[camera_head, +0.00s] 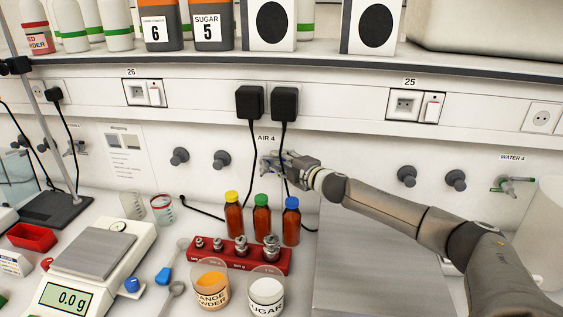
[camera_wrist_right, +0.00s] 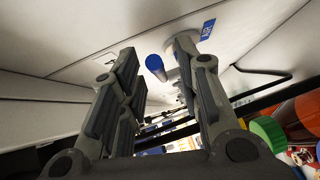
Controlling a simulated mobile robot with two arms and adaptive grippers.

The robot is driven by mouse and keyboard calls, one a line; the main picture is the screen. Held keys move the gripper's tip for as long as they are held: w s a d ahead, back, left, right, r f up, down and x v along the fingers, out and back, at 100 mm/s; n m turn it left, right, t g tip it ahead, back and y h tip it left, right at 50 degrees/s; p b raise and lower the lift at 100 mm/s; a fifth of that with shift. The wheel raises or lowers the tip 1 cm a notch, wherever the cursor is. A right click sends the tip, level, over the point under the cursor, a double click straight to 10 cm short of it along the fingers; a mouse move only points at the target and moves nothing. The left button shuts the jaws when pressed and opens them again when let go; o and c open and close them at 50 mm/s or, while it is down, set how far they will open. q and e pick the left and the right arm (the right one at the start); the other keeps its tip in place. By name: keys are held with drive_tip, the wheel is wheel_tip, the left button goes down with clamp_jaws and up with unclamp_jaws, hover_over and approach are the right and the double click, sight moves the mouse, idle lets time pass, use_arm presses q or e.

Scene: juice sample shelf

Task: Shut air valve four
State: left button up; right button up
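The air valve four, under the label "AIR 4" (camera_head: 266,138), is mostly hidden behind my right gripper (camera_head: 277,166) in the head view. In the right wrist view its blue handle (camera_wrist_right: 155,67) and pale round body (camera_wrist_right: 184,44) show on the white wall panel. The handle lies in the gap between the two fingers of my right gripper (camera_wrist_right: 162,82), near their tips. The fingers are apart, and I see no clear contact with the handle. My left gripper is not in view.
Two black plugs (camera_head: 249,102) (camera_head: 285,104) hang cords close to my right gripper. Below stand brown bottles with coloured caps (camera_head: 262,218) and a red weight rack (camera_head: 240,256). Grey knobs (camera_head: 222,159) are on the wall to the left. The shelf (camera_head: 330,66) runs above.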

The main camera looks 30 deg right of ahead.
drive_tip(key=shift+s, duration=0.1)
drive_tip(key=s+d+r, duration=0.1)
drive_tip(key=s, duration=1)
drive_tip(key=shift+s+d+r, duration=0.2)
drive_tip(key=shift+s+r, duration=0.1)
drive_tip(key=shift+r, duration=0.05)
drive_tip(key=shift+r, duration=0.1)
idle(0.5)
